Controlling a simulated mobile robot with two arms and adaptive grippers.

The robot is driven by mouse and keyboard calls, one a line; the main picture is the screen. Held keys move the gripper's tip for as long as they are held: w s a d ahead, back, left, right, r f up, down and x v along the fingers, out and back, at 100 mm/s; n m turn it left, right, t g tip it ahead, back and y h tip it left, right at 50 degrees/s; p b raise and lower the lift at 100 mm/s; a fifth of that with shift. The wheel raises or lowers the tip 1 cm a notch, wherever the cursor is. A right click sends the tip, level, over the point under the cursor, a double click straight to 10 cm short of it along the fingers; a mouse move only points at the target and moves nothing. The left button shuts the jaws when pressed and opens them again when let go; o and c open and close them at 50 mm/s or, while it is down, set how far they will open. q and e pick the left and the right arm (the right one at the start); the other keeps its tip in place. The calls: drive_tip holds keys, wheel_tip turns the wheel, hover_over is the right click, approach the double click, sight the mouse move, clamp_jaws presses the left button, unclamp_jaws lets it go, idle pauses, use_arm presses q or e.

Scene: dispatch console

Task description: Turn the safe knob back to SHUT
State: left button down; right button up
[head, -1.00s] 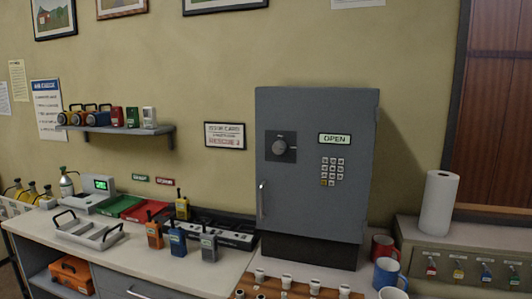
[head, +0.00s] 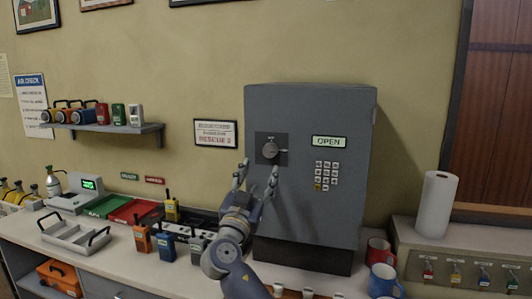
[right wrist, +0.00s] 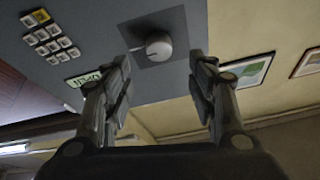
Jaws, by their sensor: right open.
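The grey safe (head: 350,205) stands on the counter with its door closed against the body. Its round knob (head: 270,149) sits on a dark square plate at the door's upper left. The small display (head: 329,142) reads OPEN. My right gripper (head: 257,172) is raised in front of the door, just below the knob, with its fingers apart and nothing between them. In the right wrist view the knob (right wrist: 159,45) lies ahead, between and beyond the open fingertips (right wrist: 160,62), with no visible contact. My left gripper is out of view.
A keypad (head: 327,175) is on the door right of the knob. Radios (head: 166,246) and a red tray (head: 133,211) are on the counter at left. Mugs (head: 381,279) and a paper roll (head: 435,205) stand at right. A shelf (head: 105,128) hangs on the wall.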

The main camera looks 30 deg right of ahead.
sight(269, 153)
drive_tip(key=p+x, duration=0.2)
drive_tip(key=x, duration=0.4)
drive_tip(key=shift+w+d+p, duration=0.2)
drive_tip(key=shift+d+p, duration=0.1)
drive_tip(key=shift+p, duration=0.05)
drive_tip(key=shift+w+d+r, duration=0.2)
drive_tip(key=shift+w+d, duration=0.1)
drive_tip(key=shift+d, duration=0.05)
drive_tip(key=shift+f, duration=0.1)
drive_tip(key=shift+c, duration=1.1)
drive_tip(key=c, duration=0.9)
